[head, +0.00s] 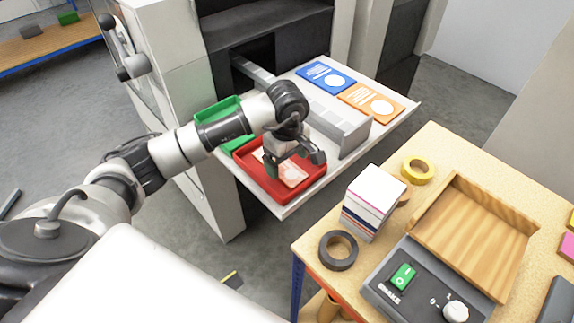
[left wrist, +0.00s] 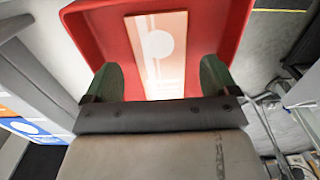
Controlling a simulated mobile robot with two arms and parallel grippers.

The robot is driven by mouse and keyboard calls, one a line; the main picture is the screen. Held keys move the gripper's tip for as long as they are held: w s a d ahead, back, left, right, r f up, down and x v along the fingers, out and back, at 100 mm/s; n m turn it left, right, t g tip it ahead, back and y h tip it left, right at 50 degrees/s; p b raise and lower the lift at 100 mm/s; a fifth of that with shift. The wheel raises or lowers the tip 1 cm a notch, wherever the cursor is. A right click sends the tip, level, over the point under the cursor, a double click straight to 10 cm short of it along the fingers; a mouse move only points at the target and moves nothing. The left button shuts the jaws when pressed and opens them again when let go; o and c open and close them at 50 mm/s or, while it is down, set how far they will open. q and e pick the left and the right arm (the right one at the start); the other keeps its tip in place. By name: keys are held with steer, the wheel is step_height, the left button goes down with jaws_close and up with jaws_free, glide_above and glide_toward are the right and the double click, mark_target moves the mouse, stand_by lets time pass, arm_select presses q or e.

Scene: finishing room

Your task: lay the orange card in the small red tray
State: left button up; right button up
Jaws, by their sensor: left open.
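The small red tray (head: 313,181) sits at the near corner of the pulled-out shelf and fills the top of the left wrist view (left wrist: 232,40). A pale orange card (head: 290,174) with a white circle lies in it; it also shows in the left wrist view (left wrist: 160,50). A stronger orange card (head: 370,102) with a white circle lies at the shelf's far right, outside the tray. My left gripper (head: 298,160) is open above the red tray, its fingers (left wrist: 158,82) apart, apparently holding nothing. It hides part of the tray and card. My right gripper is out of view.
A blue card (head: 326,77) lies beside the stronger orange card. A grey divider (head: 340,132) stands between these cards and the trays. A green tray (head: 240,143) adjoins the red one. A wooden table (head: 440,160) with a card stack (head: 375,195) and tape rolls is at right.

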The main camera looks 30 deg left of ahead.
mark_target(287, 170)
arm_select(q)
step_height(287, 170, up, 10)
steer(key=b, duration=0.2)
steer(key=shift+f, duration=0.1)
stand_by(1.3)
